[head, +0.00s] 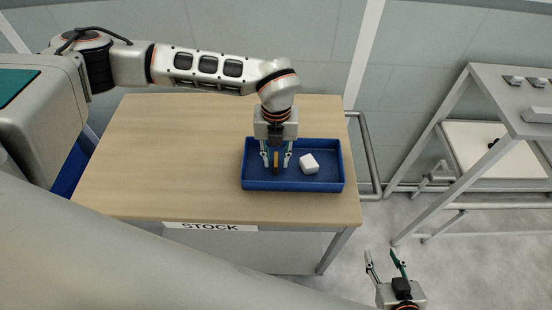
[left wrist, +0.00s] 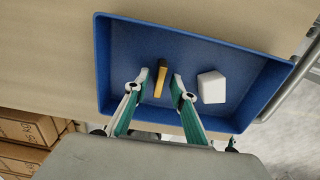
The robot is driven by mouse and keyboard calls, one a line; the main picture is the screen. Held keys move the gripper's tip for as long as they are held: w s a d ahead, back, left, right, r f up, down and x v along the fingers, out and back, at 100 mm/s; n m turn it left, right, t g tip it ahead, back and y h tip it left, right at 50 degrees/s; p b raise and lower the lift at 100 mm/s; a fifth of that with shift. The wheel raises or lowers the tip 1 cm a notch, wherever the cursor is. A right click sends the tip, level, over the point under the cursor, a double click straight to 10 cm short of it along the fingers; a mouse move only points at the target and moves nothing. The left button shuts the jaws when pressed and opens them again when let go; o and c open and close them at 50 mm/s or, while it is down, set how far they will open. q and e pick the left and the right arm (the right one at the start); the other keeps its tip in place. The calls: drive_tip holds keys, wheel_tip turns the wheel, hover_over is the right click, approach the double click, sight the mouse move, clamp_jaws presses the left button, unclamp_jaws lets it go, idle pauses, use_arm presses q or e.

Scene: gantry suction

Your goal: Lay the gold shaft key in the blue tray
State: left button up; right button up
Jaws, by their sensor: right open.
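The gold shaft key (left wrist: 161,80) is a small bar with a dark side, within the walls of the blue tray (left wrist: 103,60) in the left wrist view. In the head view the key (head: 276,158) shows between the fingers of my left gripper (head: 276,163), over the left half of the tray (head: 315,187). My left gripper (left wrist: 160,88) is open, with a gap on each side of the key. Whether the key rests on the tray floor is hard to tell. My right gripper (head: 385,266) is open and empty, at the lower right, away from the table.
A white block (head: 309,164) lies in the tray, right of my left gripper; it also shows in the left wrist view (left wrist: 211,87). The wooden table (head: 165,150), labelled STOCK, is clear left of the tray. A metal rack (head: 490,150) stands at right.

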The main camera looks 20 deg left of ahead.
sight(276, 160)
use_arm(q)
wheel_tip(276, 160, up, 11)
drive_tip(key=shift+b, duration=0.45)
idle(0.4)
